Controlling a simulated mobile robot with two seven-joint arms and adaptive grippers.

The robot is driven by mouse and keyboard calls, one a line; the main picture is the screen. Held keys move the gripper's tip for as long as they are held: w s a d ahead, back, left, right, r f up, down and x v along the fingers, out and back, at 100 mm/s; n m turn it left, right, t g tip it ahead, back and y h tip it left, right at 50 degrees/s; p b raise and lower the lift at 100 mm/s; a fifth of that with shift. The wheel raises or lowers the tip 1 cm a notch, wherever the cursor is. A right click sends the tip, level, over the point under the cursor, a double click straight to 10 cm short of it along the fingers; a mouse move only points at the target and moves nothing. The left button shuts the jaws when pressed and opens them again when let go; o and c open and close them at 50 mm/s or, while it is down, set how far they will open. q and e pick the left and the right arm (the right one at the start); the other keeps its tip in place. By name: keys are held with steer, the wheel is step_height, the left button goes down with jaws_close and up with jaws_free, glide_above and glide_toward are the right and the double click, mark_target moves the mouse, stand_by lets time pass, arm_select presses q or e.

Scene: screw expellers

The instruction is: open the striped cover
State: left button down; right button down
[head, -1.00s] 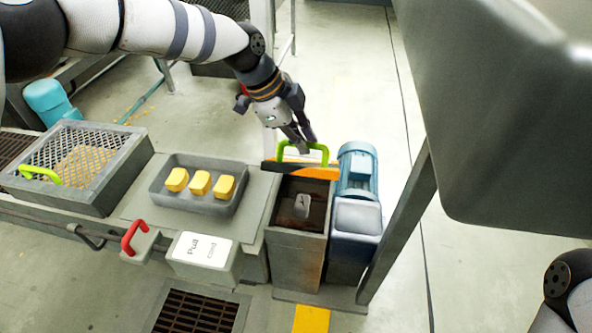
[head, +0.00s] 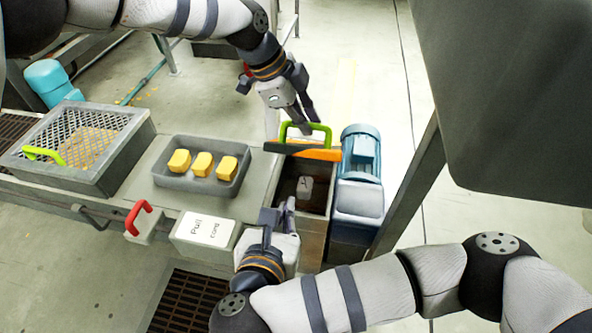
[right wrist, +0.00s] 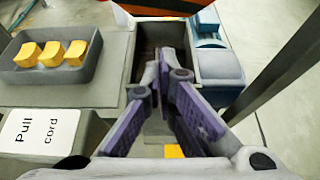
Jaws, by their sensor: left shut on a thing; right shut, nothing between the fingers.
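The striped cover (head: 322,154), orange and black with a green handle (head: 330,129), stands at the far edge of a grey metal bin (head: 318,226). The bin's top is open and its dark inside shows. My left gripper (head: 305,128) is shut on the green handle. My right gripper (head: 280,208) is shut and empty at the bin's front left, partly hiding it. In the right wrist view its fingers (right wrist: 165,65) point over the bin opening. Only the cover's lower edge (right wrist: 165,3) shows there.
A small labelled grey thing (head: 304,188) is inside the bin. A blue motor (head: 361,150) stands right of it. A tray (head: 170,182) with yellow blocks, a "Pull cord" box (head: 190,250) and a red handle (head: 138,212) are left. A slanted post (head: 405,200) stands right.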

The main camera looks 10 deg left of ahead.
arm_select(q)
steer(key=shift+a+f, duration=0.25)
arm_select(e)
steer(key=w, duration=1)
steer(key=shift+f, duration=0.3)
arm_select(q)
steer(key=shift+f, duration=0.1)
arm_select(e)
steer(key=shift+w+r, duration=0.45)
steer(key=shift+r, duration=0.25)
arm_select(q)
steer(key=c, duration=1.6)
jaws_free()
steer(key=shift+d, duration=0.1)
arm_select(e)
steer(key=shift+w+f, duration=0.1)
arm_select(q)
steer(key=shift+w, duration=0.1)
